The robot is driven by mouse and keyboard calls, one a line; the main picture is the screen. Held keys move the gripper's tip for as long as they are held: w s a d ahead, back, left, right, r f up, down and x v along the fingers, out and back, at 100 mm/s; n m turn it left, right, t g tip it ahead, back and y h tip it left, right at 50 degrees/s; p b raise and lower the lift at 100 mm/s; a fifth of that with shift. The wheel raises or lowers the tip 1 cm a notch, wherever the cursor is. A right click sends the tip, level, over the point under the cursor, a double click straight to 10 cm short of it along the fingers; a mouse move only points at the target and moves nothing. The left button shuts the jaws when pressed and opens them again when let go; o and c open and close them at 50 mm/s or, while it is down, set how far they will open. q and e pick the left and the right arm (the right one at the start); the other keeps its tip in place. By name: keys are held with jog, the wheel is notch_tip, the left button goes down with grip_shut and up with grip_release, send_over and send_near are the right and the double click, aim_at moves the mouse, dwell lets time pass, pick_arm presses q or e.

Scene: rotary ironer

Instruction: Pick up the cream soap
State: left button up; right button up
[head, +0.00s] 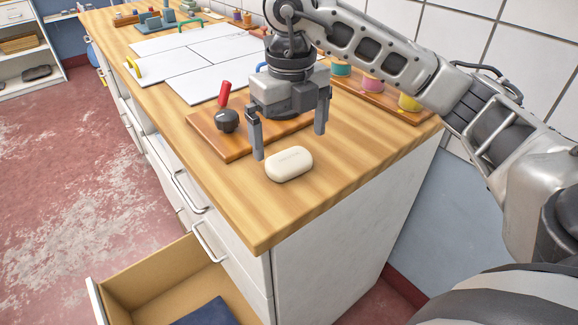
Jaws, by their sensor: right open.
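The cream soap (289,164) is a rounded, pale bar lying flat on the wooden worktop, near its front corner. My right gripper (291,146) points down just behind and above the soap, with its two fingers spread wide apart. The left finger tip is close to the soap's left end; whether it touches cannot be told. Nothing is held between the fingers. My left gripper does not show.
A wooden board (221,147) with a dark knob and red handle (225,95) lies behind the gripper. White panels (190,58) cover the worktop further back. Coloured pots (373,85) stand along the wall. A drawer (150,285) is open below, holding dark blue cloth (208,314).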

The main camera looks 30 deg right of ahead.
aim_at(288, 156)
jog(key=shift+w+f, duration=0.2)
jog(key=shift+f, duration=1.15)
jog(key=shift+w+f, duration=0.15)
jog(key=shift+f, duration=1.15)
jog(key=c, duration=1)
